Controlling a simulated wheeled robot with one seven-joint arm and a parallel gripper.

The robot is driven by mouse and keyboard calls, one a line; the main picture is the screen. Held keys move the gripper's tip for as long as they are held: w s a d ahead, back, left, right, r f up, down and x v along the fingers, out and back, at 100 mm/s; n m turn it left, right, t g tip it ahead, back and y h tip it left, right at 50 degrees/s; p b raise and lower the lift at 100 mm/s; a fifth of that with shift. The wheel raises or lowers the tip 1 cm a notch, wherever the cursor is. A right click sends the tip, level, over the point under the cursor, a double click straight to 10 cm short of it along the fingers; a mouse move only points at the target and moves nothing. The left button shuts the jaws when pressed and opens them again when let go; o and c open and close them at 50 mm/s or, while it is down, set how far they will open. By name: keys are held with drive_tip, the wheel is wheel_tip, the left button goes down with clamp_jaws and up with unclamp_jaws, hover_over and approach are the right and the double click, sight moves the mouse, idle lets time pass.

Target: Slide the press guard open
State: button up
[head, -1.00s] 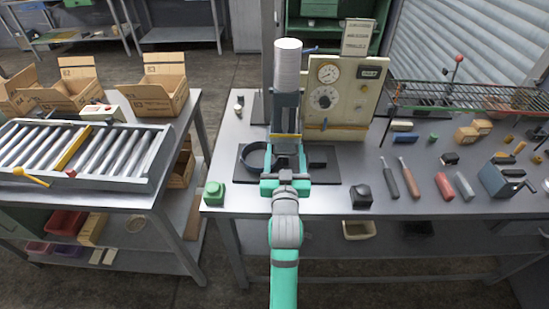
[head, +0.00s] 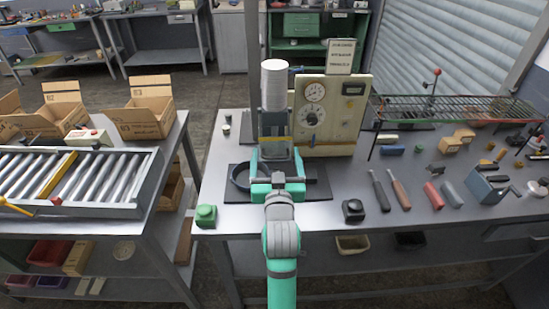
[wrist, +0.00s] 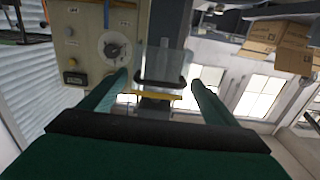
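The press (head: 275,88) stands on the bench, with its pale cylinder on top. Its guard looks like a clear panel (wrist: 165,62) with a dark handle bar (wrist: 172,82) across it in the wrist view, which appears upside down. A yellow strip (wrist: 158,96) lies near the bar. My gripper (head: 276,168) is in front of the press in the head view. In the wrist view my gripper (wrist: 160,88) is open, one finger on each side of the handle bar, with gaps visible. My gripper and arm hide the lower front of the press in the head view.
A gauge panel (head: 330,112) stands right beside the press. A green button box (head: 205,216) and a black one (head: 352,210) sit at the bench's front edge. A roller conveyor (head: 75,180) is at left.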

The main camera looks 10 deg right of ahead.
drive_tip(key=s+a, duration=0.1)
drive_tip(key=s, duration=0.9)
drive_tip(key=shift+s+a, duration=0.3)
drive_tip(key=shift+a, duration=0.05)
drive_tip(key=s+a+f+g+y, duration=0.1)
drive_tip(key=s+a+f, duration=0.2)
drive_tip(key=s+f, duration=0.5)
drive_tip(key=s+a+f, duration=0.4)
drive_tip(key=s+f, duration=0.3)
drive_tip(key=f, duration=0.2)
drive_tip(key=s+a+f+n+y, duration=0.1)
drive_tip(key=s+a+f, duration=0.1)
drive_tip(key=s, duration=0.8)
drive_tip(key=s+a+f+g, duration=0.1)
drive_tip(key=s+f, duration=0.2)
drive_tip(key=s, duration=0.7)
drive_tip(key=shift+s+a+n+y, duration=0.35)
drive_tip(key=shift+n+y, duration=0.05)
